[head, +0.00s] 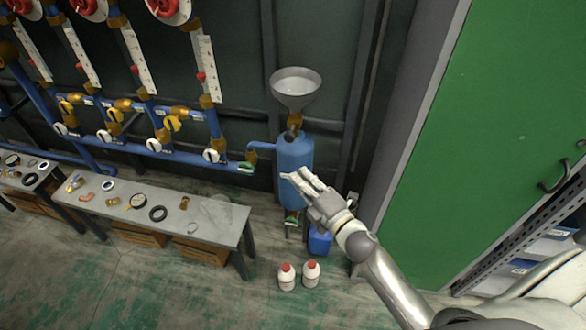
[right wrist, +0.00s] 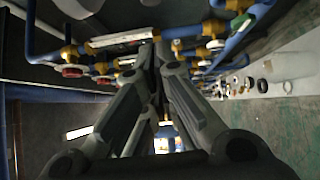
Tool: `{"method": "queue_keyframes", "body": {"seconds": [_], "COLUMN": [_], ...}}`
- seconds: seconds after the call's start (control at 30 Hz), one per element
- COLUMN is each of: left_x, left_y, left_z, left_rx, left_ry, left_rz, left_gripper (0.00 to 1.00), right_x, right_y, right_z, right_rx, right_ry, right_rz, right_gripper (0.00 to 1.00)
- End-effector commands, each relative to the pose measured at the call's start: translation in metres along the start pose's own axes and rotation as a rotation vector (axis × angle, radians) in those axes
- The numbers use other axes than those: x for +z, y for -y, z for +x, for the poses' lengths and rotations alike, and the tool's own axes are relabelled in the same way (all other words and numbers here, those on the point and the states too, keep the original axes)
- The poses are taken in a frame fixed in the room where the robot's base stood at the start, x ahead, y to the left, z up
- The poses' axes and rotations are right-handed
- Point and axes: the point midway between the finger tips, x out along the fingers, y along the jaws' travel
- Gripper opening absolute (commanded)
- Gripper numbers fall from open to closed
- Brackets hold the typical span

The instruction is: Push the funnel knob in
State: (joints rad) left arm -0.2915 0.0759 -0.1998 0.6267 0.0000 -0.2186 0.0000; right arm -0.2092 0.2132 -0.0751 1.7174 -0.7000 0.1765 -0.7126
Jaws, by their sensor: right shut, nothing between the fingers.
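The pale grey funnel (head: 296,85) stands on top of the blue tank (head: 293,152) in the head view. A brass fitting (head: 295,120) joins the funnel to the tank. A small dark part shows just below the fitting; I cannot tell for certain whether it is the knob. My right gripper (head: 299,178) is in front of the tank's lower part, below the funnel and fitting, and hides some of the tank. Its fingers are shut and empty. They also show closed together in the right wrist view (right wrist: 160,52). Whether they touch the tank is unclear. My left gripper is out of view.
Blue pipes with several valves run along the wall at left. A grey bench (head: 140,205) with loose fittings stands below them. Two white bottles with red caps (head: 287,277) and a blue canister (head: 319,240) stand on the floor. A green cabinet door (head: 500,140) is at right.

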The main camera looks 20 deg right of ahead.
Motion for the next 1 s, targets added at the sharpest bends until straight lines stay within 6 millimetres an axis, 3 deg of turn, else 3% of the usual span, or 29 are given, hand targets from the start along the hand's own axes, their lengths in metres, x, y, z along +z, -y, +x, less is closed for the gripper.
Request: {"method": "queue_keyframes", "body": {"seconds": [0.23, 0.83, 0.93, 1.0], "left_x": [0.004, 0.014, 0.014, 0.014], "left_y": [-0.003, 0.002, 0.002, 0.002], "left_z": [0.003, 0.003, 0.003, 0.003], "left_rx": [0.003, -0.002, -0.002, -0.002], "left_ry": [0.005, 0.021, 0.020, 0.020], "left_rz": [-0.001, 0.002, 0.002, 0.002], "left_gripper": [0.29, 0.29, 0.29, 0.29], "right_x": [0.000, 0.000, 0.002, 0.004], "right_y": [0.000, 0.001, 0.018, 0.046], "right_z": [-0.022, -0.024, -0.027, -0.031], "right_rx": [0.001, -0.002, -0.036, -0.091], "right_ry": [0.000, 0.001, 0.014, 0.036], "right_rz": [-0.001, 0.002, 0.042, 0.111], "right_gripper": [0.00, 0.00, 0.00, 0.00]}}
